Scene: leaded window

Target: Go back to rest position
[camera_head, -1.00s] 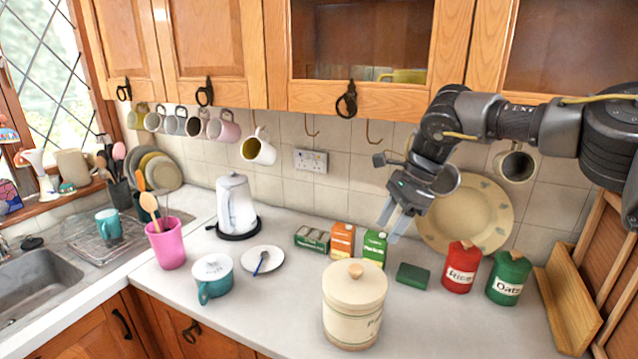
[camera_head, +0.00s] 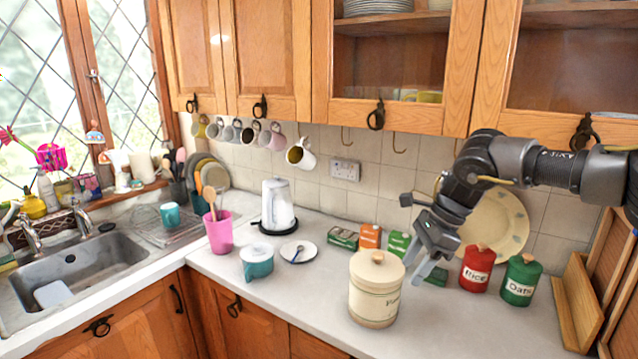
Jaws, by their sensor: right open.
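My right gripper (camera_head: 424,264) is open and empty. Its arm comes in from the right, and its fingers point down above the counter. The fingers look apart from the jar. The red Rice canister (camera_head: 475,270) stands to the right of the fingers. My left gripper is not in view.
On the counter (camera_head: 310,285) stand a white kettle (camera_head: 277,206), a teal mug (camera_head: 257,262), a saucer (camera_head: 299,252), a pink utensil pot (camera_head: 219,235), small boxes (camera_head: 370,236) and a green canister (camera_head: 520,280). Mugs hang under the cupboards. A large plate (camera_head: 497,222) leans on the wall.

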